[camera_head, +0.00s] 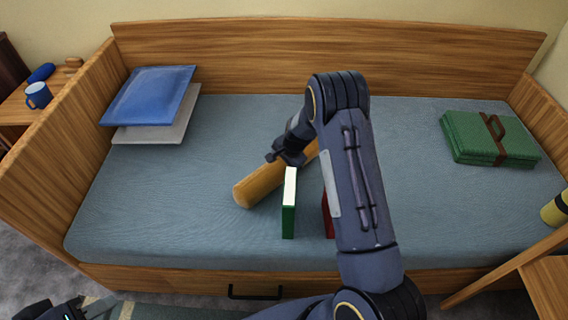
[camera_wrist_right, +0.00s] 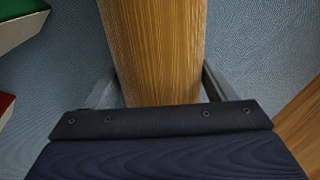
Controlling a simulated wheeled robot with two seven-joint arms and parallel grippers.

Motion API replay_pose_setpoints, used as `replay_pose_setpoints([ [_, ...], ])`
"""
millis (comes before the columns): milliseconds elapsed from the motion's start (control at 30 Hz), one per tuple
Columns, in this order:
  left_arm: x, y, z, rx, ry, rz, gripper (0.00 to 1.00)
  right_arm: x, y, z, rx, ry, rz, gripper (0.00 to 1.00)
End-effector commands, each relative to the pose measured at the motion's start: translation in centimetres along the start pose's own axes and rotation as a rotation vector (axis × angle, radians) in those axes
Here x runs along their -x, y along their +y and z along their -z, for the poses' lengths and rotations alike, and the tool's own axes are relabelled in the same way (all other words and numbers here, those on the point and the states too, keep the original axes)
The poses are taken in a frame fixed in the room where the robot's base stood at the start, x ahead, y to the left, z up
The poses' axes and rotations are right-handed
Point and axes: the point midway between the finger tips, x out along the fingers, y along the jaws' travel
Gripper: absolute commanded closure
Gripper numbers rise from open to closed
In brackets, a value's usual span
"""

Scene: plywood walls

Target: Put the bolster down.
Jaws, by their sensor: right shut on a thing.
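The bolster (camera_head: 259,186) is a mustard-brown roll over the middle of the daybed's blue-grey mattress (camera_head: 430,215), lying at a slant. My right gripper (camera_head: 287,158) is shut on it near its middle, coming from above. In the right wrist view the bolster (camera_wrist_right: 155,50) runs between the two fingers, with wood-like grain. I cannot tell whether its underside touches the mattress. My right arm hides part of its far end. My left gripper (camera_head: 72,310) shows only partly at the bottom left, away from the bed; its jaw opening is unclear.
A green book (camera_head: 289,205) and a red book (camera_head: 327,215) stand close in front of the bolster. Blue (camera_head: 150,93) and grey (camera_head: 165,130) cushions lie at the left, a folded green blanket (camera_head: 485,138) at the right. The mattress's left front is clear.

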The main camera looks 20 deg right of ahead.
Motion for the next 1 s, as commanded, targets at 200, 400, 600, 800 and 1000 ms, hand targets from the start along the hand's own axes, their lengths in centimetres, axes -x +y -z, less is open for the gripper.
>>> replay_pose_setpoints([
  [200,-0.1,0.0,0.0,0.000,0.000,0.000,0.64,-0.1,0.1,0.0,0.000,0.000,-0.001,0.01],
  [400,-0.1,0.0,0.0,0.000,0.000,0.000,0.64,-0.1,0.1,0.0,0.000,0.000,-0.001,0.01],
  [600,0.4,0.2,0.2,0.000,0.000,0.000,0.64,1.2,-0.2,0.0,0.000,0.001,0.001,0.01],
  [800,1.1,0.5,0.6,0.000,0.000,0.000,0.64,5.4,-0.3,0.0,0.001,0.001,0.003,0.01],
  [1000,1.8,0.8,0.9,0.000,0.000,0.000,0.64,9.5,-0.2,0.0,0.000,0.001,0.002,0.01],
])
